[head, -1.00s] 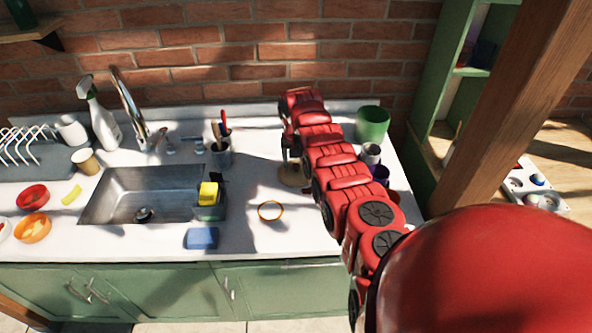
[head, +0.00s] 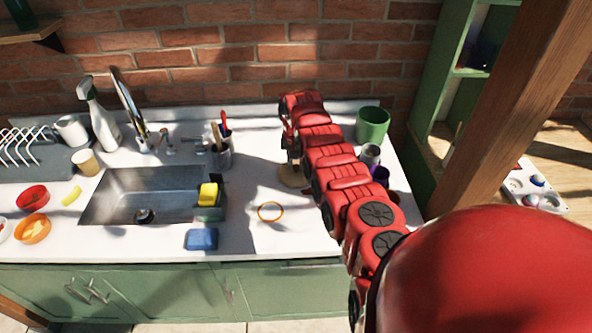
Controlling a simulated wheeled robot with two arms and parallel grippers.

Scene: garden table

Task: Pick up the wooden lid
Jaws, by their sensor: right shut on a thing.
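The wooden lid (head: 290,177) is a tan round piece on the white counter area, right of the utensil cup, partly hidden by my right arm. My right gripper (head: 291,158) points down at the lid, at the end of the red arm, and is shut on it. The fingertips are small and dark here, and I cannot tell whether the lid is clear of the counter. My left gripper is not in view.
A utensil cup (head: 221,156) stands left of the gripper. A yellow-rimmed ring (head: 271,212) and a blue sponge (head: 202,239) lie in front. A green pot (head: 372,125) and small cups stand right of my arm. The sink (head: 143,199) is left.

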